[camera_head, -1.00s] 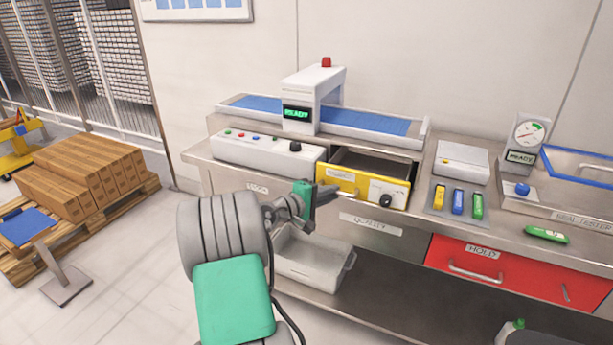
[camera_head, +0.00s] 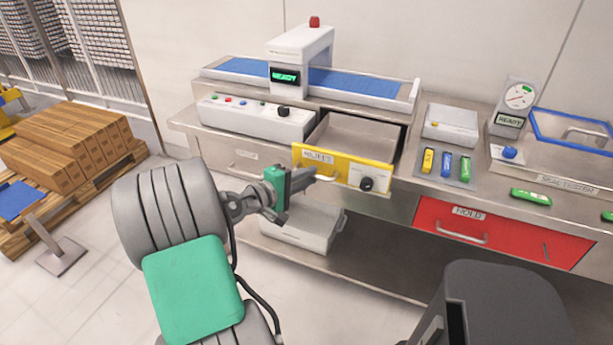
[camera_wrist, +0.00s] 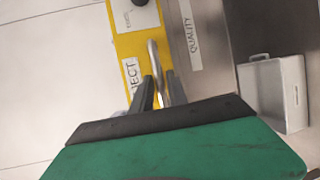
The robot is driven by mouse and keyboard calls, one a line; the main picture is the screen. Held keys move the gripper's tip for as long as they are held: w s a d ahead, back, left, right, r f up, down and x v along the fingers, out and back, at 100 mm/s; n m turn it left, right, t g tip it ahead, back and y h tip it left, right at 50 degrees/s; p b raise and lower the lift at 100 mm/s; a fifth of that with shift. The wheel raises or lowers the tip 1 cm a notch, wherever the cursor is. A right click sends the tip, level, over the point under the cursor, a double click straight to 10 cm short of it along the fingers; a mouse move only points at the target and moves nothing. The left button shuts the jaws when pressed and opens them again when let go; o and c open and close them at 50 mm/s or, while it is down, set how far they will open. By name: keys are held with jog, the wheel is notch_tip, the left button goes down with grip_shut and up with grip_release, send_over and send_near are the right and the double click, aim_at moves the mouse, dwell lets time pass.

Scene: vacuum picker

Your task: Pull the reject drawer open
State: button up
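The reject drawer (camera_head: 336,172) has a yellow front with a label and a black knob, and it stands well out of the steel bench. Its inside looks empty. It also shows in the wrist view as a yellow panel (camera_wrist: 131,46) marked "...JECT". The drawer's silver bar handle (camera_wrist: 154,58) runs between the two dark fingers of my gripper (camera_wrist: 156,92). My gripper (camera_head: 312,177) looks shut on this handle in front of the drawer. The exact finger contact is partly hidden in the head view.
A blue conveyor (camera_head: 366,87) with a white scanner reading READY stands behind the drawer. A grey bin (camera_head: 305,226) sits below on the shelf. A red HOLD drawer (camera_head: 530,240) is shut at the right. A pallet of boxes (camera_head: 70,145) is at the left.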

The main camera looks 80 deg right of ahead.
jog(key=shift+o, duration=1.4)
jog(key=v, duration=0.7)
jog(key=shift+w+a, duration=0.2)
jog(key=shift+a, duration=0.1)
jog(key=shift+r, duration=0.1)
